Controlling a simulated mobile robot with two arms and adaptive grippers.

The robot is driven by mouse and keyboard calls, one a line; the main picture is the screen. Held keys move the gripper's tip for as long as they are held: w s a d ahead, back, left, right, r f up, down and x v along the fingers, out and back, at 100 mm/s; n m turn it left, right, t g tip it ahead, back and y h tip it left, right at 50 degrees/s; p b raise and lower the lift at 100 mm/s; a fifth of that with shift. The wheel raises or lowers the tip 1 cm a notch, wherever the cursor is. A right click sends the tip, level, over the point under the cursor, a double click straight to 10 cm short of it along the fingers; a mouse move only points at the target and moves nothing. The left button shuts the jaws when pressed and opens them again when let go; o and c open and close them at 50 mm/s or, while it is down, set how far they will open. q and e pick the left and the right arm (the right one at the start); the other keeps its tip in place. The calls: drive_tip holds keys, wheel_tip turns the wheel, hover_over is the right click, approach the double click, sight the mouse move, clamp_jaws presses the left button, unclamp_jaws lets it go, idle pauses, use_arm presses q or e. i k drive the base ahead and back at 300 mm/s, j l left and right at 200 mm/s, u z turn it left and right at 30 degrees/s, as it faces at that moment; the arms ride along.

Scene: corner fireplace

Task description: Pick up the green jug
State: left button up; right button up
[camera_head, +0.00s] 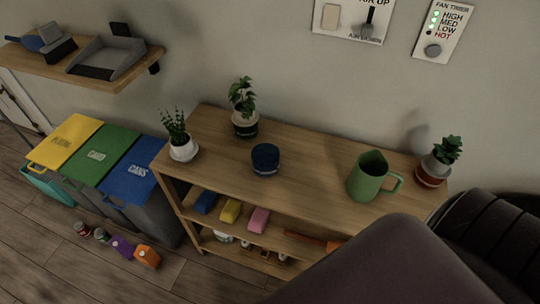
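The green jug (368,178) stands upright on top of the wooden shelf unit (315,181), toward its right end. Its handle points to the right. Neither my left nor my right gripper is in view, and nothing touches the jug.
A dark blue pot (265,159) and potted plants (244,122), (180,146) share the shelf top to the left. Another potted plant (435,168) stands close right of the jug. A dark padded seat (395,265) blocks the lower right foreground. Recycling bins (104,157) stand at left.

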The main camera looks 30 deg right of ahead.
sight(361, 187)
drive_tip(key=z, duration=1.9)
